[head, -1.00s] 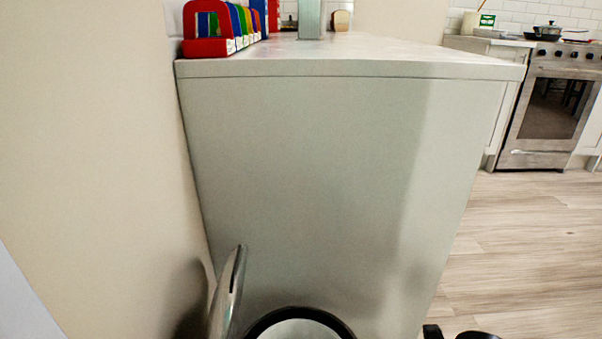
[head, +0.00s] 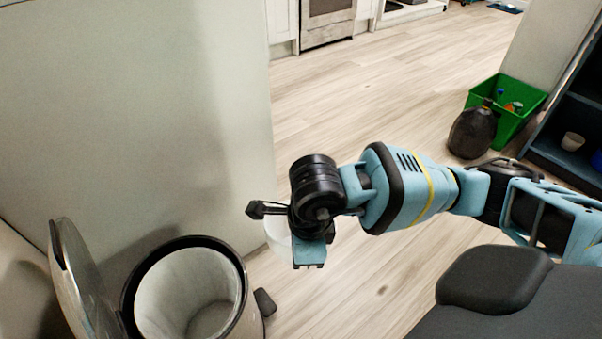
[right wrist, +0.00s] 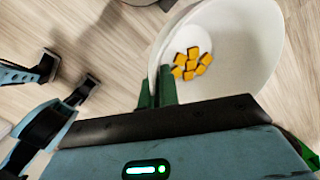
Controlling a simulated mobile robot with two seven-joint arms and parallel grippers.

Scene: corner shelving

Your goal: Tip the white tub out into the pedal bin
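The white tub (right wrist: 225,45) is held by its wall between the green fingers of my right gripper (right wrist: 160,90). Several orange-yellow pieces (right wrist: 190,63) lie inside the tub. In the head view my right gripper (head: 308,248) hides most of the tub (head: 279,238), which is just right of the pedal bin and apart from it. The pedal bin (head: 243,305) stands at lower left with a dark rim and pale inside. Its lid (head: 75,270) is up on the left side, and the inside looks empty.
A pale cabinet side (head: 130,120) rises behind the bin, close to it. A green crate (head: 515,125) and a dark rounded jug (head: 472,130) stand on the floor at right, beside dark shelving (head: 570,140). The wooden floor between is clear.

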